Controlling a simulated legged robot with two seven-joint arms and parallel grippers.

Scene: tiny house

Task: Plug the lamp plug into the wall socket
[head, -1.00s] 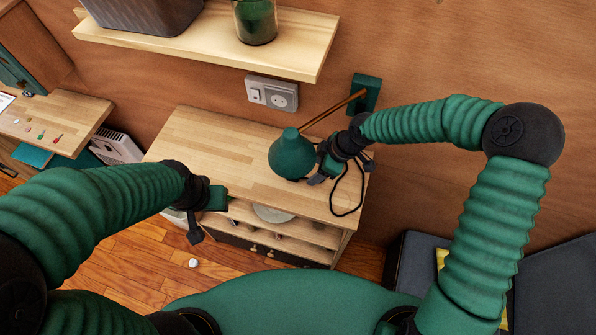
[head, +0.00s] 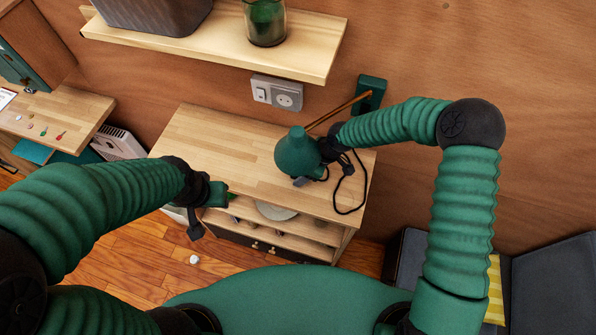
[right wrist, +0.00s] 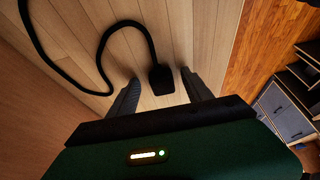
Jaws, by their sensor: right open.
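The lamp has a green shade (head: 297,153) on a brass arm from a green wall mount (head: 371,92). The wall socket (head: 289,96), a round outlet beside a switch, is on the wall above the wooden cabinet top. In the right wrist view the black lamp plug (right wrist: 161,79) lies on the wood with its cord attached, between the spread fingers of my right gripper (right wrist: 160,92). That gripper is open and not closed on it.
The black cord (head: 340,196) loops over the right end of the cabinet top (head: 215,140). A shelf (head: 225,45) with a basket and green jar overhangs the socket. The cabinet top's left part is clear. A dark sofa (head: 550,285) is at right.

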